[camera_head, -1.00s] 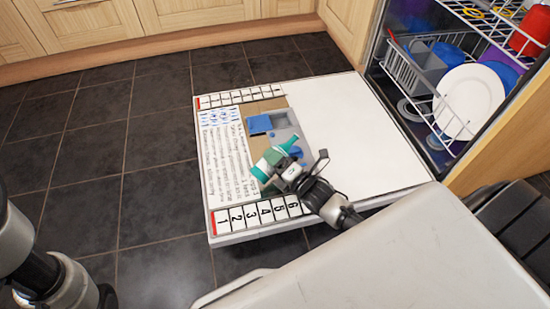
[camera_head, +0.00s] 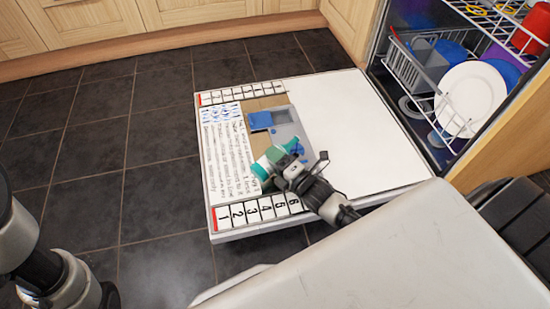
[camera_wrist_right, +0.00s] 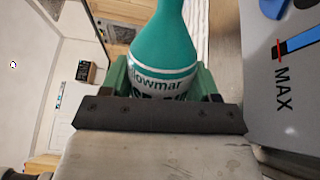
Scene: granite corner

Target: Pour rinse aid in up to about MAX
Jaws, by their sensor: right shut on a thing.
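My right gripper (camera_head: 279,166) is shut on a teal bottle (camera_head: 267,164) above the open dishwasher door. In the right wrist view the bottle (camera_wrist_right: 163,50) fills the middle, with a white label band between the fingers (camera_wrist_right: 163,88); its tip is out of frame. In the head view the bottle is tilted, its neck toward the grey dispenser (camera_head: 284,117) with blue parts. Whether the tip touches the dispenser cannot be told. A MAX mark (camera_wrist_right: 283,90) with a blue bar and red line shows right of the bottle in the wrist view. My left gripper is out of view.
The white door (camera_head: 350,130) bears printed text and numbered strips (camera_head: 260,211). A dish rack with a white plate (camera_head: 470,98) stands at the right. A pale surface (camera_head: 400,250) fills the lower right.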

